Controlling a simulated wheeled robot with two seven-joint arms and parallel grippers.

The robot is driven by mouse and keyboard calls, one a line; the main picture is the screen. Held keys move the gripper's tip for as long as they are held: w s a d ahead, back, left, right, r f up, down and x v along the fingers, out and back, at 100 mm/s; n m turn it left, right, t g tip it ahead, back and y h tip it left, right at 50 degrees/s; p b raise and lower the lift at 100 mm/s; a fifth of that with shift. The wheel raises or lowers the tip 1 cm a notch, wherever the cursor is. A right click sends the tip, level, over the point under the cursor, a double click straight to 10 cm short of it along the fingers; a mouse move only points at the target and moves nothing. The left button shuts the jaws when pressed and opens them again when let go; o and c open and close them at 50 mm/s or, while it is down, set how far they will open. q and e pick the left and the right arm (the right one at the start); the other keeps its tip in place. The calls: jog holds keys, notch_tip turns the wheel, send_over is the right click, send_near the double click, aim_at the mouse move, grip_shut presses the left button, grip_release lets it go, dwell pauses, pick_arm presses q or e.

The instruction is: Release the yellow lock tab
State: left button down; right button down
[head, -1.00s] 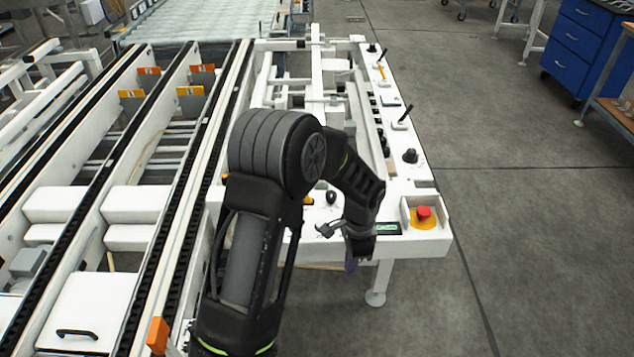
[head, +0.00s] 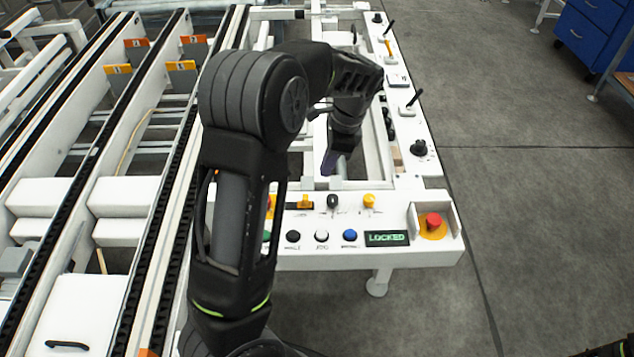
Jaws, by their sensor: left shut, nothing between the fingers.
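A small yellow-orange tab (head: 305,201) sits in a dark slot on the white control panel (head: 420,258); it looks like the lock tab. A small display (head: 387,238) on the panel's front part reads LOCKED. A yellow knob (head: 369,201) stands to the right of the tab, with a black knob (head: 333,202) between them. My left gripper (head: 328,166) is shut and empty, pointing down above and beyond this row of controls, apart from the tab. My right gripper is not in view; only a dark bit of my arm shows at the bottom right corner.
Black, white and blue buttons (head: 350,236) line the panel's front. A red emergency stop (head: 433,221) sits in a guard at the right corner. Upright levers (head: 413,98) and a black knob (head: 419,147) stand along the right rail. Conveyor rails (head: 150,170) fill the left.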

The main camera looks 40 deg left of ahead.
pick_arm(q)
jog(key=p, duration=0.1)
send_near(299, 203)
jog(key=f, duration=0.1)
jog(key=d+f, duration=0.1)
jog(key=f, duration=0.1)
jog(key=w+f, duration=0.1)
jog(key=f, duration=0.1)
jog(key=shift+d, duration=0.4)
jog(key=s+a, duration=0.2)
jog(key=shift+a, duration=0.4)
jog(key=p+v, duration=0.7)
jog(key=v, duration=0.3)
jog(key=shift+d, duration=0.2)
